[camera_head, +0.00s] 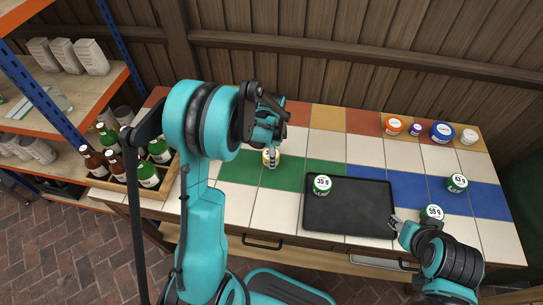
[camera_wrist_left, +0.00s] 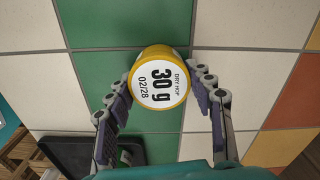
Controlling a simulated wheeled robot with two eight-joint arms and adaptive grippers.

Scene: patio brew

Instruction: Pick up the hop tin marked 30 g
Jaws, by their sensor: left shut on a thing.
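The hop tin marked 30 g (camera_wrist_left: 160,85) has a yellow body and a white lid reading "DRY HOP 30 g 02/28". It is between the two fingers of my left gripper (camera_wrist_left: 163,105), which is shut on it. In the head view the tin (camera_head: 271,158) shows as a small yellow and white patch below my left gripper (camera_head: 270,152), which partly hides it. It is over the green and white tiles left of the tray; I cannot tell if it touches them. My right gripper (camera_head: 396,222) is at the tray's right edge; its opening is unclear.
A black tray (camera_head: 345,215) bears a green tin marked 35 g (camera_head: 322,185). Green tins marked 63 g (camera_head: 457,183) and 59 g (camera_head: 432,212) stand to its right. Several small tubs (camera_head: 442,132) stand at the back right. A bottle crate (camera_head: 154,190) is at the left.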

